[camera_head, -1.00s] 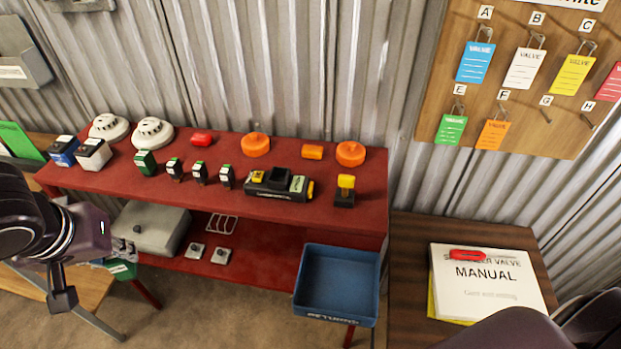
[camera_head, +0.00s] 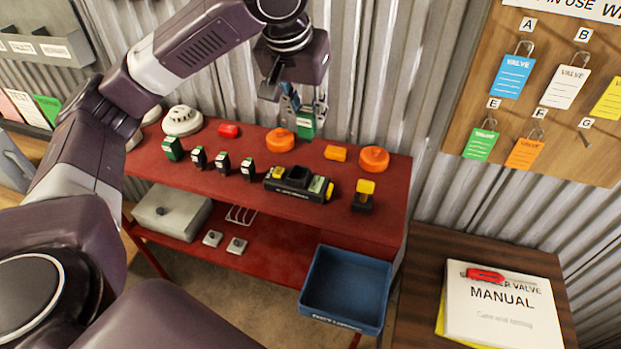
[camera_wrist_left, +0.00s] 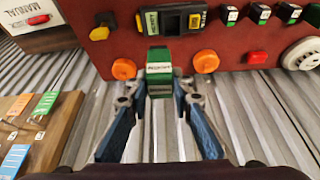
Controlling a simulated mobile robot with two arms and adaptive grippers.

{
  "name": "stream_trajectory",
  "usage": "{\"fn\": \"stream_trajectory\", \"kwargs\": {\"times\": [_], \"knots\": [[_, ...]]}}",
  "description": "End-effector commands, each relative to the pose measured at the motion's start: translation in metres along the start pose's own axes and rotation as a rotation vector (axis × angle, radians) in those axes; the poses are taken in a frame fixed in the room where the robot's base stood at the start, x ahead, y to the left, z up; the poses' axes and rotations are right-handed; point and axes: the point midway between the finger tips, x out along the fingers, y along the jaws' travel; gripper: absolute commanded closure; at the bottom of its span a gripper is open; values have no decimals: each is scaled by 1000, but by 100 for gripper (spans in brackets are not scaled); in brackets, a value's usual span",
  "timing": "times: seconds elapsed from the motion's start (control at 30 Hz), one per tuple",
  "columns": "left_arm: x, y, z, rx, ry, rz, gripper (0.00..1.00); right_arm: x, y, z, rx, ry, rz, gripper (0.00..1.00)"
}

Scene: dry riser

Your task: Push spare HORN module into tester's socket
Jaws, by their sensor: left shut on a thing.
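My left gripper (camera_head: 303,108) is shut on a green module with a white label (camera_head: 305,128). It holds the module in the air near the back edge of the red bench, beyond the tester. In the left wrist view the module (camera_wrist_left: 159,74) sits between the two fingertips (camera_wrist_left: 159,90); its label is too small to read surely. The black tester (camera_head: 292,188) lies on the bench top with an empty-looking dark socket (camera_head: 297,175) between a yellow part and a green label. The tester also shows at the top of the wrist view (camera_wrist_left: 182,31). My right gripper is out of view.
Orange round pieces (camera_head: 280,140) (camera_head: 374,158) and an orange block (camera_head: 335,153) lie along the bench's back. A yellow-topped black piece (camera_head: 364,196) stands right of the tester; several small modules (camera_head: 222,163) stand left. A corrugated wall (camera_head: 370,80) rises close behind.

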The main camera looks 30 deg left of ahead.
Motion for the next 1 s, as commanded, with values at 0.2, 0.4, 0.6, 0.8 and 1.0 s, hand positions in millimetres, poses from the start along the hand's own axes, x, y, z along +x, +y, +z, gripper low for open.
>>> {"fn": "stream_trajectory", "kwargs": {"times": [0.2, 0.4, 0.6, 0.8, 1.0], "knots": [[-45, -33, -31, -45, 0, -19, 100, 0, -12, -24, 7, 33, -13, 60], [-22, -37, -21, -46, -8, -23, 100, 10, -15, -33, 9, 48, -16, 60], [24, -38, -2, -47, -7, -27, 100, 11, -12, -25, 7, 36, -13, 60], [70, -38, 18, -47, -6, -26, 100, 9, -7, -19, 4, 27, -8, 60], [93, -37, 26, -48, -2, -23, 100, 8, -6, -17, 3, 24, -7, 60]]}}
